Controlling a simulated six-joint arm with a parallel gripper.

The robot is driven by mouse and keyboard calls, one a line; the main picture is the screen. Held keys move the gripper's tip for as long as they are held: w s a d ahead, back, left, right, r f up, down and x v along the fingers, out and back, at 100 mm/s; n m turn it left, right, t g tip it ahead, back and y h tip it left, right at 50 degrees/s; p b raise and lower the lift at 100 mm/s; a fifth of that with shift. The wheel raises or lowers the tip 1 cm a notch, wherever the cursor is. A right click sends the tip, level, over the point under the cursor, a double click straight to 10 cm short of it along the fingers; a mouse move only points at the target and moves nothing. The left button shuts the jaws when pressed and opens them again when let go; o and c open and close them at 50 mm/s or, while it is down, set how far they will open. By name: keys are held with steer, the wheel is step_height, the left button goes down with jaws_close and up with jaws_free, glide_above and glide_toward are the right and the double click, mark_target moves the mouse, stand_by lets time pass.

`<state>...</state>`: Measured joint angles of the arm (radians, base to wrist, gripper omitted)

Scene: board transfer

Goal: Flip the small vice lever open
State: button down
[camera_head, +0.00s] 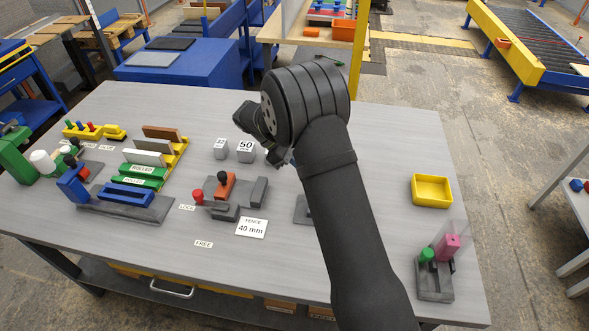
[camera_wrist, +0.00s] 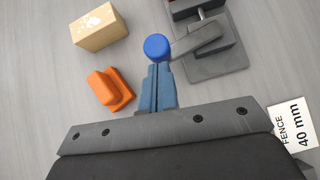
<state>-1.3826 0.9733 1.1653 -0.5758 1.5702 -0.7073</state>
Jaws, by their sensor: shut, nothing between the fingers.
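The small vice (camera_wrist: 216,62) is dark grey and stands at the upper right of the wrist view. Its grey lever (camera_wrist: 198,42) reaches left and ends in a blue ball knob (camera_wrist: 157,47). My gripper (camera_wrist: 159,66) has its two blue-grey fingers shut together and empty, with the tips just below the knob; I cannot tell whether they touch it. In the head view only the left edge of a grey base (camera_head: 301,210) shows beside my arm, which hides the rest, the lever and my fingertips.
An orange block (camera_wrist: 111,89) and a beige box (camera_wrist: 99,27) lie left of the fingers. A card reading FENCE 40 mm (camera_head: 251,228) lies left of my arm. A fixture with a red knob (camera_head: 198,196) is beyond it. A yellow tray (camera_head: 432,190) stands right.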

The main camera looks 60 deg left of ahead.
steer(key=shift+w+d+m+g+h, duration=0.15)
steer(key=shift+w+m+g+h, duration=0.15)
steer(key=shift+w+m, duration=0.25)
steer(key=shift+w+d, duration=0.15)
steer(key=shift+w, duration=0.45)
steer(key=s+a, duration=0.1)
steer(key=a, duration=0.1)
steer(key=s+a, duration=0.1)
steer(key=a, duration=0.1)
steer(key=shift+s, duration=0.2)
steer(key=v, duration=0.9)
steer(key=shift+w+a+r, duration=0.2)
steer(key=shift+a+r, duration=0.05)
steer(key=shift+r, duration=0.15)
